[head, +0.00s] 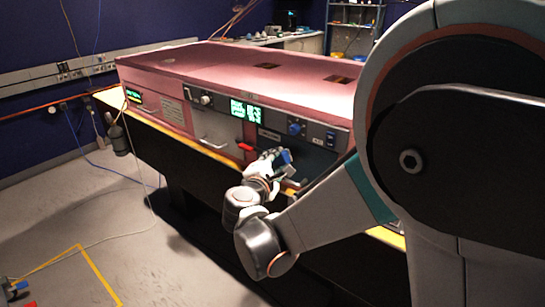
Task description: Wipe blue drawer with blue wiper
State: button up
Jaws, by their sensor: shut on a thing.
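My gripper (277,158) is at the front of the large pink-topped cabinet, near the picture's middle. It is shut on the blue wiper (286,157), a small blue piece at the fingertips. The blue drawer (317,160) is the dark bluish front panel behind and to the right of the gripper. My gripper and arm cover part of it. I cannot tell whether the wiper touches the drawer face.
The pink-topped cabinet (215,65) has a control strip with green displays (246,111) and knobs. A red handle (245,147) sticks out left of my gripper. A yellow edge runs below the fronts. The grey floor (60,215) at left is mostly clear.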

jog(key=shift+w+d, duration=0.6)
jog(key=shift+w, duration=0.1)
dwell(1.0)
jog(key=s+d, duration=0.4)
jog(key=d, duration=0.2)
jog(key=shift+s+b, duration=0.3)
jog(key=shift+b, duration=0.05)
dwell(0.4)
jog(key=shift+a, duration=0.1)
jog(key=shift+w+a+b, duration=0.15)
jog(key=shift+w+a, duration=1)
jog(key=shift+a, duration=0.35)
jog(key=shift+w+a+b, duration=0.15)
jog(key=shift+w+a, duration=1)
jog(key=shift+a, duration=0.3)
jog(key=shift+s, duration=0.1)
